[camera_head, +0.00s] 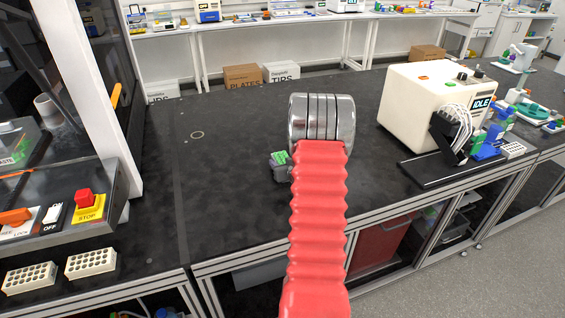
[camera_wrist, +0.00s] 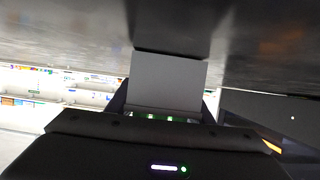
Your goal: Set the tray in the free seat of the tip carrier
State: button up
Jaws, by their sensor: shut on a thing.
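My gripper (camera_wrist: 166,106) is in the wrist view, its dark fingers on either side of a plain grey block-like thing, which I take to be the tray (camera_wrist: 168,82). It is shut on this thing, and a dark surface lies beyond it.
Two pale racks with holes (camera_head: 91,263) (camera_head: 29,278) lie at the front left, below a STOP button (camera_head: 88,206). A cream machine marked IDLE (camera_head: 425,100) stands on the right of the black bench (camera_head: 225,200). The bench left of my arm is mostly clear.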

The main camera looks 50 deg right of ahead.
jog(key=shift+f, duration=0.1)
jog(key=o, duration=1)
jog(key=shift+o, duration=0.2)
jog(key=v, duration=1.2)
